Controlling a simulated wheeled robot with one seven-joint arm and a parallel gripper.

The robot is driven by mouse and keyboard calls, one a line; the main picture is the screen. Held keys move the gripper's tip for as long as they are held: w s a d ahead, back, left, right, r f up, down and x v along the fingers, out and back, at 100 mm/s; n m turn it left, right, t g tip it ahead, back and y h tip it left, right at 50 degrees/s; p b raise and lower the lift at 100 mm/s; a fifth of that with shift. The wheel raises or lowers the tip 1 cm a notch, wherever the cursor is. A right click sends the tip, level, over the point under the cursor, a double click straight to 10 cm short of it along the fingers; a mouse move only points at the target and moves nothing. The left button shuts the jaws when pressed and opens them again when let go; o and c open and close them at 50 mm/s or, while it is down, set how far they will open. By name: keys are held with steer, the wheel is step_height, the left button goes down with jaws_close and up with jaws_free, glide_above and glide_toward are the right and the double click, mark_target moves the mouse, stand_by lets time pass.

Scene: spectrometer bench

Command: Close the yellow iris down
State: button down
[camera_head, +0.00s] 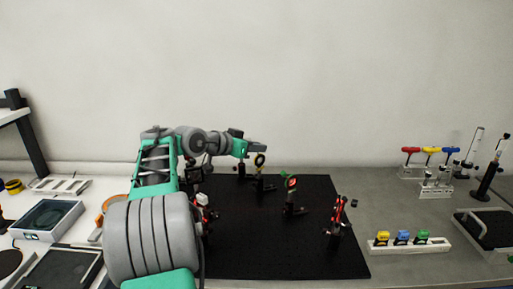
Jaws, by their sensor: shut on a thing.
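The yellow iris (259,160) stands upright on a post near the back of the black breadboard (250,245). It is small in this view, and its lever is too small to make out. My gripper (262,149) reaches in from the left at the top of the yellow iris and is shut on it. The fingertips are tiny here, so the exact part between them cannot be told. How far open the iris aperture is cannot be told either.
Another mount with a red and green ring (291,184) stands to the right, with a red-marked mount (336,215) beyond it. My arm hides the board's left part. A white rack (410,245) with coloured pieces lies right of the board. The front middle of the board is clear.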

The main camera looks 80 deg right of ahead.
steer(key=shift+f, duration=0.1)
steer(key=shift+w+f+h+b, duration=0.1)
steer(key=shift+f+h+b, duration=0.2)
steer(key=shift+b, duration=0.4)
steer(key=b, duration=0.2)
steer(key=f+g+h+b, duration=0.1)
steer(key=b, duration=0.1)
steer(key=shift+w+a, duration=0.25)
steer(key=shift+a, duration=0.05)
steer(key=h+b, duration=0.1)
steer(key=b, duration=0.1)
steer(key=g+h+b, duration=0.1)
steer(key=b, duration=0.1)
steer(key=a+g+h+b, duration=0.1)
steer(key=b, duration=0.1)
steer(key=shift+w+r+n, duration=0.3)
steer(key=shift+w+r, duration=0.05)
steer(key=c, duration=1.4)
jaws_free()
steer(key=shift+c, duration=0.2)
